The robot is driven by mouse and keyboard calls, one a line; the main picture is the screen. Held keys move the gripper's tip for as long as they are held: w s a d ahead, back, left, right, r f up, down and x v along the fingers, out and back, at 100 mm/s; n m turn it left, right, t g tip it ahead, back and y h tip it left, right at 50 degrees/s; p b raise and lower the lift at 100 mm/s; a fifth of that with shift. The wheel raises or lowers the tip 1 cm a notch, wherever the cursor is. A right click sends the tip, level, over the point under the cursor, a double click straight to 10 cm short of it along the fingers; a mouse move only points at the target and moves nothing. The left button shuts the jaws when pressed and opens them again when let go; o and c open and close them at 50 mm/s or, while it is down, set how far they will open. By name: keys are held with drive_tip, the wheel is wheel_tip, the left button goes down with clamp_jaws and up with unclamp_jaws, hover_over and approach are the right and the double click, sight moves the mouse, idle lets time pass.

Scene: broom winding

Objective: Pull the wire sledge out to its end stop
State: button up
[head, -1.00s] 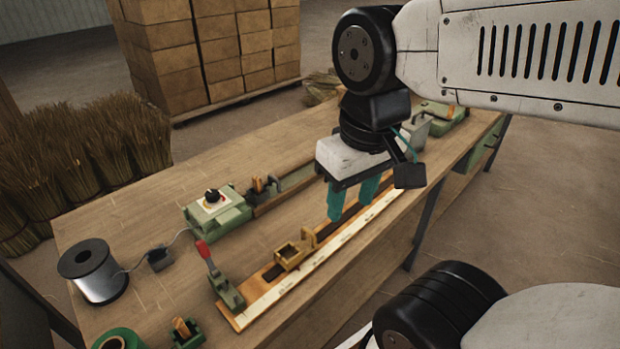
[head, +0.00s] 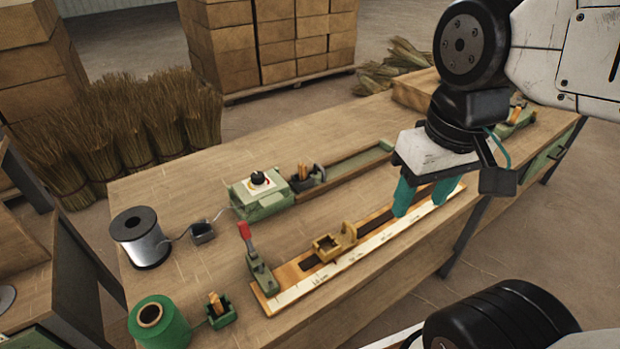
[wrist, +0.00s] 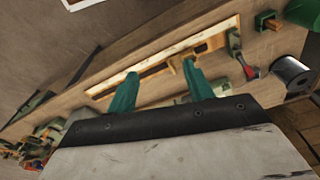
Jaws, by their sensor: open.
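The ruled board (head: 375,246) lies along the bench's front edge, with a dark slot beside a white scale. What looks like the wire sledge, a small yellow open-topped block (head: 326,248), sits on the slot toward the board's left end. A yellow upright piece (head: 348,233) stands just right of it. My gripper (head: 423,203) is open and empty, fingers down, above the board and to the right of both yellow pieces. In the wrist view the teal fingers (wrist: 160,82) are apart; a yellow piece (wrist: 176,65) shows between and beyond them, partly hidden.
A red-handled lever (head: 256,262) stands at the board's left end. Behind are a green box with a knob (head: 258,190) and a green rail (head: 355,164). A wire spool (head: 141,240) and green roll (head: 158,325) stand at left. Bare bench lies between board and rail.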

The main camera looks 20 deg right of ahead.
drive_tip(key=shift+w+a+f, duration=0.1)
drive_tip(key=shift+f, duration=0.15)
drive_tip(key=c, duration=1)
drive_tip(key=w+f+n+g, duration=0.1)
drive_tip(key=w, duration=0.4)
drive_tip(key=w+a+f+n+g, duration=0.1)
drive_tip(key=w+n, duration=0.1)
drive_tip(key=w, duration=0.2)
drive_tip(key=w+f+n+g+h, duration=0.1)
drive_tip(key=w+f+n, duration=0.1)
drive_tip(key=w, duration=0.3)
drive_tip(key=shift+w+a, duration=0.25)
drive_tip(key=shift+w, duration=0.1)
clamp_jaws()
drive_tip(key=w+a+f+n+t, duration=0.1)
drive_tip(key=w+f+n, duration=0.2)
drive_tip(key=w+n, duration=0.5)
drive_tip(key=w+a+f+n+t+h, duration=0.1)
drive_tip(key=w+f+n, duration=0.2)
drive_tip(key=w+n, duration=0.5)
drive_tip(key=w, duration=0.6)
drive_tip(key=shift+w+a+f+h, duration=0.15)
drive_tip(key=shift+a+f+h, duration=0.15)
drive_tip(key=shift+a, duration=0.05)
